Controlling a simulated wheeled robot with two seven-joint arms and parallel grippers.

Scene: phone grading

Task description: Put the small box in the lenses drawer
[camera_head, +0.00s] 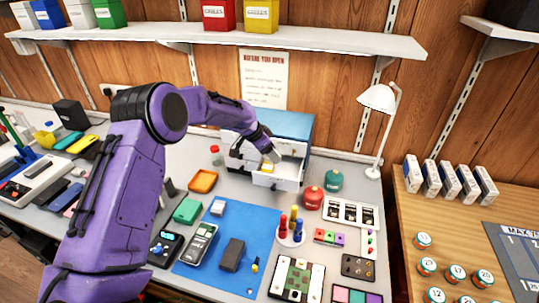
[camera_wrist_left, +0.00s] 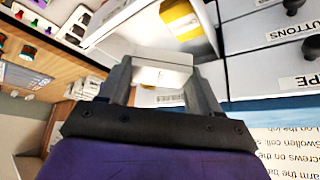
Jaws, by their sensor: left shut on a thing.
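My left gripper (camera_head: 268,154) reaches in from the left, over the open drawer (camera_head: 290,172) of a small cabinet with a blue top (camera_head: 290,122). In the left wrist view the gripper (camera_wrist_left: 162,82) is shut on a small white box (camera_wrist_left: 160,70), one finger on each side. The box is beside the open drawer's pale wall. A yellow and white thing (camera_wrist_left: 183,18) shows inside the drawer. The open drawer's label is too small to read. My right gripper is not in view.
Closed drawers labelled "BUTTONS" (camera_wrist_left: 291,32) and "TAPE" are near the gripper. A white lamp (camera_head: 380,98) stands right of the cabinet. Red (camera_head: 312,198) and green (camera_head: 333,181) containers stand in front. A blue mat (camera_head: 255,222) holds phones nearer me.

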